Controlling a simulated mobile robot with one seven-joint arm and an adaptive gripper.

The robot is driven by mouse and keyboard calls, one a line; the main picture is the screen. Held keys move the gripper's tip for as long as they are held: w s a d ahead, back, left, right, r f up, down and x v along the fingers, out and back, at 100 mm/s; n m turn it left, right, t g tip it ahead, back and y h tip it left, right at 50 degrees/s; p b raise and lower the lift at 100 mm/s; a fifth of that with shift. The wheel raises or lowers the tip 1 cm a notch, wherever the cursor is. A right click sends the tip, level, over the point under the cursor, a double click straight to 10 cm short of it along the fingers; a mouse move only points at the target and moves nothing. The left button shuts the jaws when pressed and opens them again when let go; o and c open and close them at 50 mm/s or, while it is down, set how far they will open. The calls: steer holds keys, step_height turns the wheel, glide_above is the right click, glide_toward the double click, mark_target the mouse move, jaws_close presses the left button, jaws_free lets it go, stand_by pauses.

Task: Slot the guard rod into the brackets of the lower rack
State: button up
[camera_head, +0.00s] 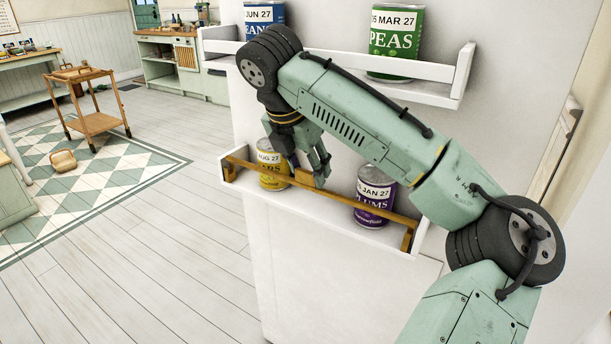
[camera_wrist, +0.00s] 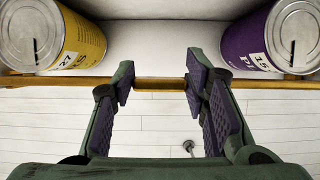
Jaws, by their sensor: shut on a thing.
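The wooden guard rod (camera_head: 340,197) runs along the front of the white lower rack (camera_head: 312,212), in front of the cans. My gripper (camera_head: 309,178) points down at the rod's middle and is shut on it. In the wrist view, the rod (camera_wrist: 160,84) passes level between my fingertips (camera_wrist: 160,82). A wooden bracket (camera_head: 407,238) stands at the rack's right end, and another bracket (camera_head: 230,170) at its left end. The rod's ends are at or close to the brackets; I cannot tell whether they are seated.
A yellow can (camera_head: 270,177) and a purple can (camera_head: 373,200) stand in the lower rack, either side of my gripper. The upper rack (camera_head: 435,94) holds a green peas can (camera_head: 395,40) and a blue can (camera_head: 262,17). Open floor (camera_head: 180,240) lies to the left.

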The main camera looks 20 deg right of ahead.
mark_target(304, 178)
steer(key=shift+s+a+f, duration=0.1)
steer(key=shift+a+f, duration=0.05)
steer(key=shift+f, duration=0.6)
steer(key=shift+a+f, duration=0.1)
steer(key=shift+f, duration=0.65)
jaws_close()
steer(key=o, duration=1.3)
jaws_free()
steer(key=shift+f, duration=0.15)
steer(key=shift+a+r, duration=0.2)
steer(key=shift+r, duration=0.5)
steer(key=shift+s+a+r, duration=0.2)
steer(key=shift+r, duration=0.4)
steer(key=s+a, duration=0.2)
steer(key=a, duration=0.1)
steer(key=s+a+b, duration=0.1)
steer(key=s+a, duration=0.2)
steer(key=s+a+b, duration=0.1)
steer(key=s+a, duration=0.1)
steer(key=a, duration=0.1)
steer(key=shift+s+a+r, duration=0.25)
steer(key=shift+s, duration=0.1)
